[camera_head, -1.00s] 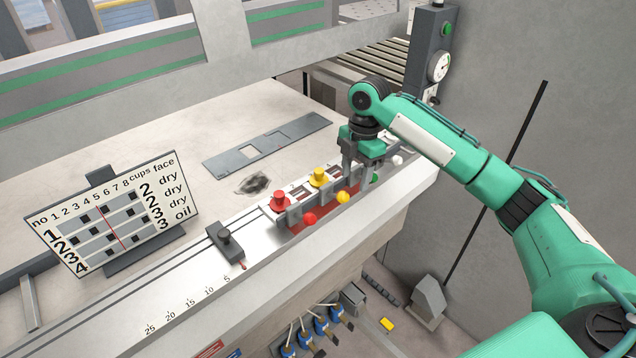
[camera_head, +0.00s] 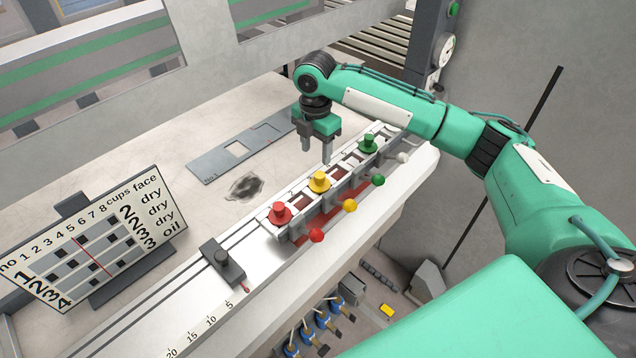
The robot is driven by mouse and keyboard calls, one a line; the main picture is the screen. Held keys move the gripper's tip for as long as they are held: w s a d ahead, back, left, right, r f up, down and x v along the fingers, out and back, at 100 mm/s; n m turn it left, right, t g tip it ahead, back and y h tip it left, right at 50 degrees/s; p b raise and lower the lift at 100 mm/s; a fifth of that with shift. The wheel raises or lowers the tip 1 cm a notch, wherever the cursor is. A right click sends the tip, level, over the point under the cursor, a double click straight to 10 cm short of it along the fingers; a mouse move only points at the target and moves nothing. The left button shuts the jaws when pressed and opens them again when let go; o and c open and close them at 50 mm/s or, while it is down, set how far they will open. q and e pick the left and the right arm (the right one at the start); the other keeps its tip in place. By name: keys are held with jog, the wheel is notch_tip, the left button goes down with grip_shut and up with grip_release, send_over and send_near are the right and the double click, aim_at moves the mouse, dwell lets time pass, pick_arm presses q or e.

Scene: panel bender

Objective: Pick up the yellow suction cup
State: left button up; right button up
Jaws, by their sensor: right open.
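The yellow suction cup (camera_head: 319,182) stands upright in the rack (camera_head: 338,188) on the machine's front edge, between the red suction cup (camera_head: 280,213) and the green suction cup (camera_head: 368,143). My right gripper (camera_head: 316,156) is open and empty, its fingers pointing down. In the picture it shows just above the yellow cup, slightly behind it and apart from it. My left gripper is not in view.
Red, yellow (camera_head: 350,205), green and white ball knobs stick out in front of the rack. A dark slider block (camera_head: 223,261) sits on the rail to the left. A number board (camera_head: 95,240) stands further left. A flat grey plate (camera_head: 240,148) lies behind.

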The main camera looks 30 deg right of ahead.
aim_at(320, 174)
notch_tip(320, 174, down, 4)
jog(key=shift+w+r+p, duration=0.1)
jog(key=shift+r+p, duration=0.05)
jog(key=shift+p, duration=0.2)
jog(key=shift+f, duration=0.25)
jog(key=shift+s+d+f+p, duration=0.25)
jog(key=shift+f+p, duration=0.3)
jog(key=shift+p, duration=0.25)
jog(key=f, duration=0.1)
jog(key=f+p, duration=0.1)
jog(key=f, duration=0.1)
jog(key=shift+s+d+f+p, duration=0.1)
jog(key=shift+d+f+p, duration=0.1)
jog(key=shift+p, duration=0.1)
jog(key=shift+f, duration=0.3)
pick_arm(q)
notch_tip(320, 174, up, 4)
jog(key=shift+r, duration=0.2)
pick_arm(e)
grip_shut()
